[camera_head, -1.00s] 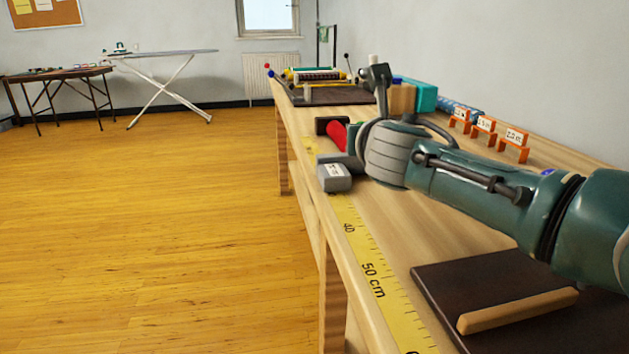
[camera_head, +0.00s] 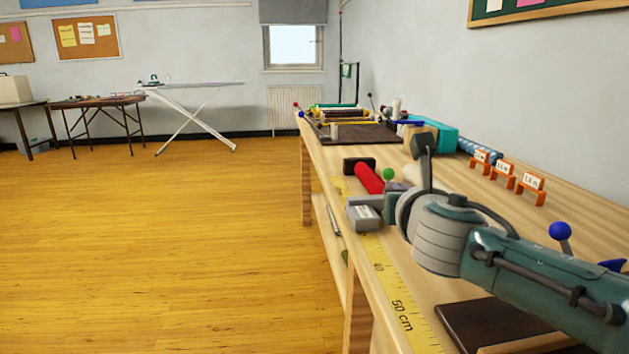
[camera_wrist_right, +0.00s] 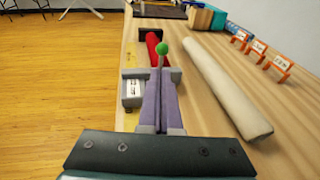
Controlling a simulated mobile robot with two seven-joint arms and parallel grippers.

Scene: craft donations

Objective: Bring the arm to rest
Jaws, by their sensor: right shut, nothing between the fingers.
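My right gripper (camera_head: 396,188) is above the wooden workbench (camera_head: 465,290), reaching in from the right with its teal forearm. In the right wrist view, its two purple-grey fingers (camera_wrist_right: 163,78) are together with nothing between them. A green ball (camera_wrist_right: 162,48) shows just beyond the fingertips; it also shows in the head view (camera_head: 389,174). A small grey labelled block (camera_head: 363,216) is beside the gripper, left of the fingers in the wrist view (camera_wrist_right: 133,93). My left gripper is not in view.
A red roll (camera_head: 368,178) lies ahead of the gripper. A cream roll (camera_wrist_right: 226,88) lies right of the fingers. Orange label stands (camera_head: 503,175) line the wall side. A yellow measuring tape (camera_head: 392,288) runs along the bench's front edge. The floor at left is clear.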

